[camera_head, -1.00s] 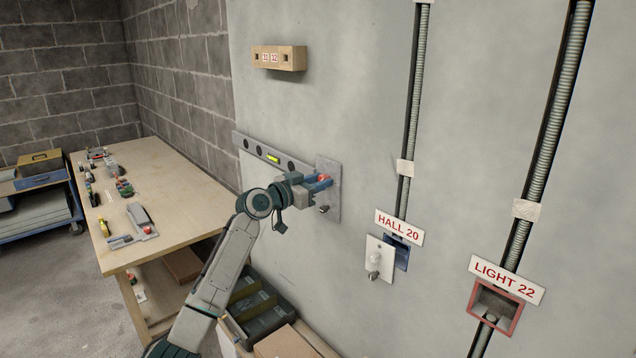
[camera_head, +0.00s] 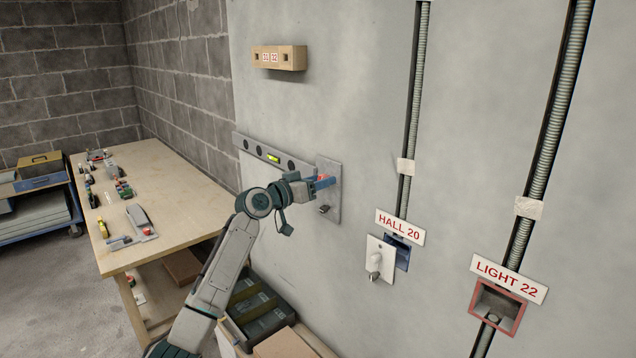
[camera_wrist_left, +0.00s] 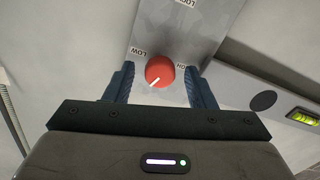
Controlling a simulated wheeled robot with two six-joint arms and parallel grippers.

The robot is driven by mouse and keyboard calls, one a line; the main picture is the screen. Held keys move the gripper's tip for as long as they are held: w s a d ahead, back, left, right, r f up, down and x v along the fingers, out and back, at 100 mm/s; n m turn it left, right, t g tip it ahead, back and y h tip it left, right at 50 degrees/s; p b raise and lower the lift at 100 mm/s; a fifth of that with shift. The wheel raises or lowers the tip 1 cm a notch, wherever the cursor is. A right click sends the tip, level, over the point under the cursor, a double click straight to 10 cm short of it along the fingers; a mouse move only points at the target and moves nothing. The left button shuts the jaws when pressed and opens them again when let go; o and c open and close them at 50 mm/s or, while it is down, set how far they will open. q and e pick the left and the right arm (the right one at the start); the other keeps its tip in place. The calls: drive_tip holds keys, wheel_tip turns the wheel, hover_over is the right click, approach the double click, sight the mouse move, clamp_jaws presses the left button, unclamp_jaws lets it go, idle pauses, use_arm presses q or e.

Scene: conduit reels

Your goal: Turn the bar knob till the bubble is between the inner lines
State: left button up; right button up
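The red bar knob (camera_wrist_left: 160,71) sits on a grey plate (camera_wrist_left: 180,27) marked LOW and, partly hidden, what looks like HIGH. Its white pointer line points down and left in the left wrist view. My left gripper (camera_wrist_left: 160,88) is open, one finger on each side of the knob, with gaps showing. In the head view the left gripper (camera_head: 325,183) is at the plate and largely hides the knob. The level bar (camera_head: 252,147) carries a yellow-green vial (camera_head: 274,158), also in the left wrist view (camera_wrist_left: 303,117). The bubble's place between the lines is too small to tell.
Below the knob is a small dark metal fitting (camera_head: 323,209) on the plate. Right are a HALL 20 sign (camera_head: 400,228), a white switch plate (camera_head: 380,259) and a LIGHT 22 box (camera_head: 496,307). A workbench (camera_head: 165,200) with tools stands left.

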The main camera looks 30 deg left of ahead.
use_arm(q)
drive_tip(key=b+v, duration=0.4)
drive_tip(key=v, duration=0.6)
drive_tip(key=shift+s+a, duration=0.2)
drive_tip(key=shift+s, duration=0.15)
drive_tip(key=shift+f, duration=0.1)
